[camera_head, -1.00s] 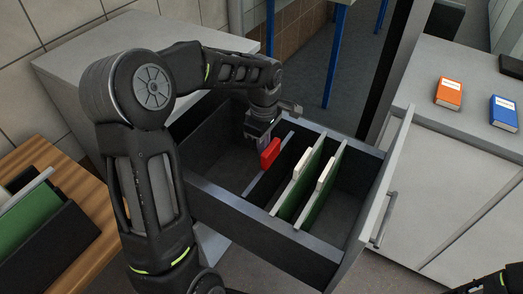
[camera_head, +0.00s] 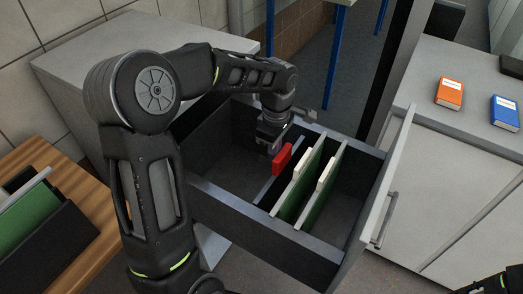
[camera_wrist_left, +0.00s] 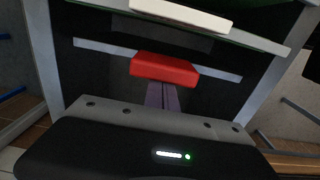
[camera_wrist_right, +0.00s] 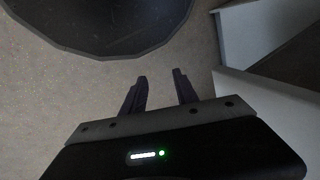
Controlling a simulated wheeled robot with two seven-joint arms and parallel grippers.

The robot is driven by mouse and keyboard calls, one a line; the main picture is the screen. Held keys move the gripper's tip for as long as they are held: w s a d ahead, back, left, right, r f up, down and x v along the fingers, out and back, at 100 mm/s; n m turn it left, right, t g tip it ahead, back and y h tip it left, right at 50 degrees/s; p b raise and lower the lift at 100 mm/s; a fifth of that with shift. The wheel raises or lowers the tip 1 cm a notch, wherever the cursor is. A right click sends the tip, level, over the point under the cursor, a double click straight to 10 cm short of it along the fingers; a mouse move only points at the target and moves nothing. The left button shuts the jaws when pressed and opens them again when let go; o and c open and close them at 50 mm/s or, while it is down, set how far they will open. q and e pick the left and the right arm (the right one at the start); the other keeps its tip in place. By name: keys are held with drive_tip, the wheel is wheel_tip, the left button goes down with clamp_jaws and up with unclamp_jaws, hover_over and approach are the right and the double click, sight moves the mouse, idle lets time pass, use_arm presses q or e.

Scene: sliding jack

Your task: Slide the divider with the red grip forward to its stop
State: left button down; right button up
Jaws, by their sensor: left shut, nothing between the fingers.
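The divider (camera_head: 265,188) with the red grip (camera_head: 282,158) stands upright in the open drawer (camera_head: 243,222), just left of the green folders. In the left wrist view the red grip (camera_wrist_left: 164,68) sits midway along the divider's pale top edge (camera_wrist_left: 98,47). My left gripper (camera_head: 273,148) reaches down into the drawer on the left side of the grip. Its fingers (camera_wrist_left: 162,92) are shut and empty, right up at the grip's near face; the tips are partly hidden, so contact is hard to tell. My right gripper (camera_wrist_right: 161,85) is open and empty above the floor, away from the drawer.
Two green folders (camera_head: 291,203) with white tabs stand in the drawer close to the divider's right. The drawer floor left of the divider is clear. An orange book (camera_head: 449,93) and a blue book (camera_head: 504,113) lie on the right cabinet (camera_head: 440,150).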

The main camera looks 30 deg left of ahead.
use_arm(q)
drive_tip(key=shift+a, duration=0.75)
wheel_tip(320, 180, up, 10)
drive_tip(key=p, duration=0.7)
drive_tip(key=shift+s, duration=0.1)
idle(0.8)
